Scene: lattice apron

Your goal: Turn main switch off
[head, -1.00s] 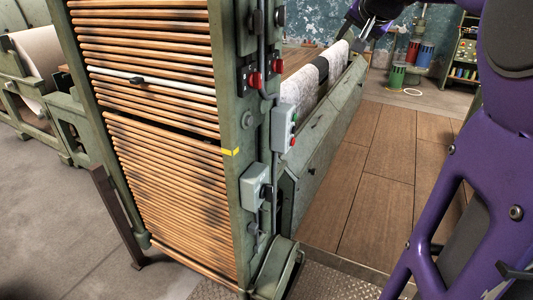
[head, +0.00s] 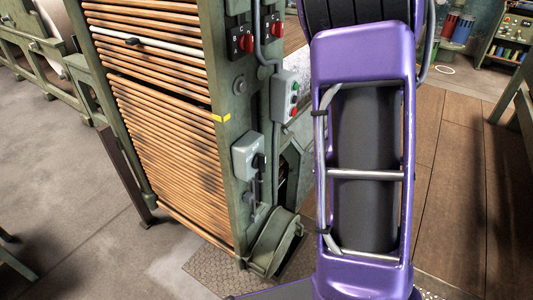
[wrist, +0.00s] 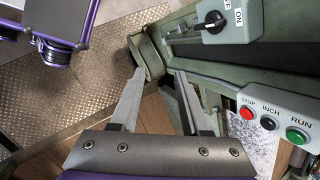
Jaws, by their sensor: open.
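The main switch is a grey box (head: 247,156) with a black handle, low on the green machine post in the head view. In the wrist view its black rotary handle (wrist: 212,23) shows at the top right, beside a white label reading ON; a second label is cut off at the edge. I cannot tell for sure which position the handle points to. My gripper (wrist: 159,75) is open and empty, with both fingers pointing up the picture, below and left of the switch and apart from it. The head view does not show my gripper.
A STOP, INCH and RUN button box (wrist: 272,120) is right of my fingers; it also shows in the head view (head: 285,95). Two red rotary knobs (head: 248,44) (head: 276,29) sit higher on the post. Wooden rollers (head: 165,130) fill the frame to the left.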

